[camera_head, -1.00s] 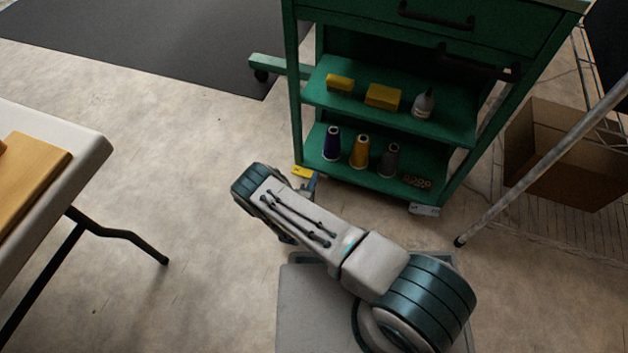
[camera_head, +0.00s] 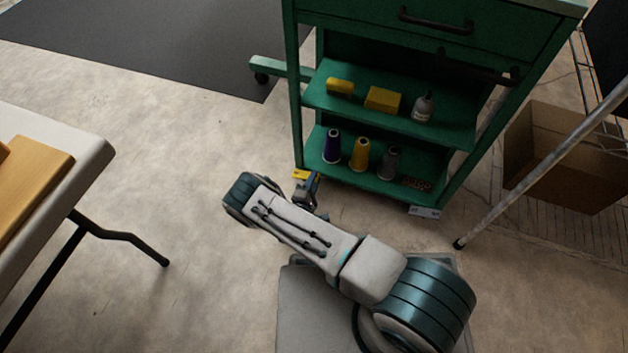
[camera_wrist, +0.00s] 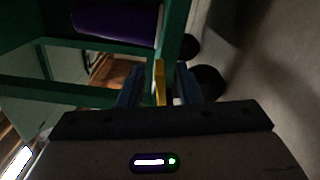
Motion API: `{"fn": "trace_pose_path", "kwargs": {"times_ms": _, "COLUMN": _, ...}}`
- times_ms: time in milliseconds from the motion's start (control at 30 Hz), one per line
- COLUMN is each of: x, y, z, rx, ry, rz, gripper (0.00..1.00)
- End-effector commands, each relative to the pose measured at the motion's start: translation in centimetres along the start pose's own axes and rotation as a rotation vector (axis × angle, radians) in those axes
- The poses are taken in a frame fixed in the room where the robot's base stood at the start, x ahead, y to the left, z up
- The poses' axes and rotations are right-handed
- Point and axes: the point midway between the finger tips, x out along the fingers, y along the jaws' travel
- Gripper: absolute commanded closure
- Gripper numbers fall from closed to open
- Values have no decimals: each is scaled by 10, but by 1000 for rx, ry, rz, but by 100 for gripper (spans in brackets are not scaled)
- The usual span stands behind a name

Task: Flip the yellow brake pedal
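The yellow brake pedal (camera_head: 299,174) is a small flat tab low at the near left foot of the green cart (camera_head: 297,110). In the wrist view the pedal (camera_wrist: 159,82) shows as a narrow yellow strip standing between my two blue fingers. My gripper (camera_wrist: 158,70) is open, with one finger on each side of the pedal and gaps between. In the head view my gripper (camera_head: 307,188) is low, right at the pedal and partly hidden by my arm. I cannot tell whether a finger touches the pedal.
The cart's shelves hold yellow blocks (camera_head: 382,99), a bottle (camera_head: 422,106) and thread cones (camera_head: 360,154). Another foot plate (camera_head: 424,211) is at the cart's right. A slanted pole (camera_head: 540,175) and cardboard box (camera_head: 565,160) stand right. A table (camera_head: 95,150) is left; the floor between is clear.

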Motion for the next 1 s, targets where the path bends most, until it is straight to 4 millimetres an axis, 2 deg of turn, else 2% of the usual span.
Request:
{"fn": "trace_pose_path", "kwargs": {"times_ms": 133, "x": -6, "y": 1, "z": -1, "rx": 1, "ry": 3, "rz": 0, "gripper": 69}}
{"fn": "trace_pose_path", "kwargs": {"times_ms": 233, "x": -20, "y": 3, "z": -1, "rx": 0, "ry": 3, "rz": 0, "gripper": 69}}
{"fn": "trace_pose_path", "kwargs": {"times_ms": 500, "x": -80, "y": 3, "z": 0, "rx": 0, "ry": 3, "rz": -1, "gripper": 69}}
{"fn": "trace_pose_path", "kwargs": {"times_ms": 700, "x": -117, "y": 2, "z": 1, "rx": -1, "ry": 0, "rz": 0, "gripper": 69}}
{"fn": "trace_pose_path", "kwargs": {"times_ms": 800, "x": -129, "y": 1, "z": 1, "rx": -1, "ry": 0, "rz": -1, "gripper": 69}}
{"fn": "trace_pose_path", "kwargs": {"times_ms": 1000, "x": -137, "y": 0, "z": 1, "rx": -1, "ry": -3, "rz": -1, "gripper": 69}}
